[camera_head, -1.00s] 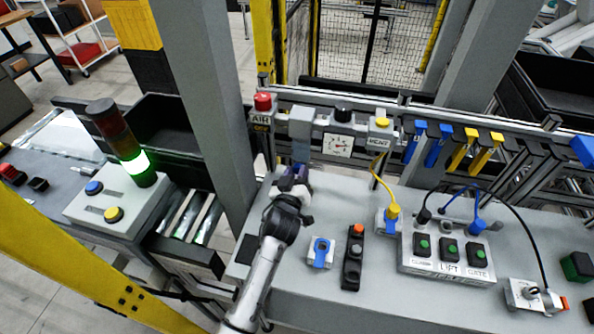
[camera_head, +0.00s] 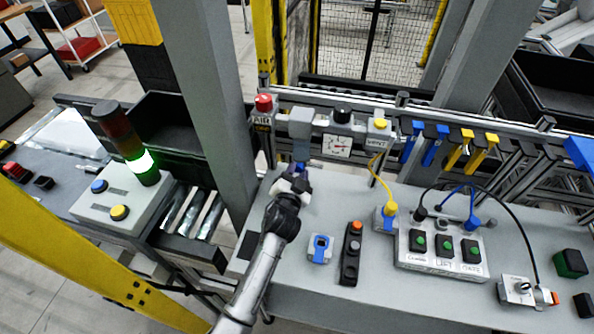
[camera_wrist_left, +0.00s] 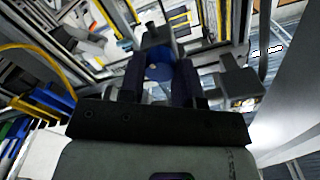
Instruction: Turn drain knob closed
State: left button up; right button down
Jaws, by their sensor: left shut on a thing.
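The blue drain knob (camera_head: 301,167) shows as a small patch under the grey air unit (camera_head: 301,125) on the rail, mostly hidden by my left gripper (camera_head: 299,174). In the left wrist view the knob is a round blue face (camera_wrist_left: 158,65) between the two dark fingers of my left gripper (camera_wrist_left: 160,76). The fingers are shut on the knob from both sides. Which way the knob is set cannot be told. My right gripper is in neither view.
A red button (camera_head: 263,103), a gauge (camera_head: 337,146) and a yellow VENT button (camera_head: 380,124) line the rail. A blue-handled part (camera_head: 320,248) and a black pendant (camera_head: 351,254) lie on the bench right of my left arm. A grey post (camera_head: 207,110) stands left.

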pick_arm(q)
jog(key=shift+m, duration=1.2)
jog(key=o, duration=0.9)
jog(key=shift+p+v, duration=0.8)
jog(key=shift+v, duration=6.15)
jog(key=shift+w, duration=0.1)
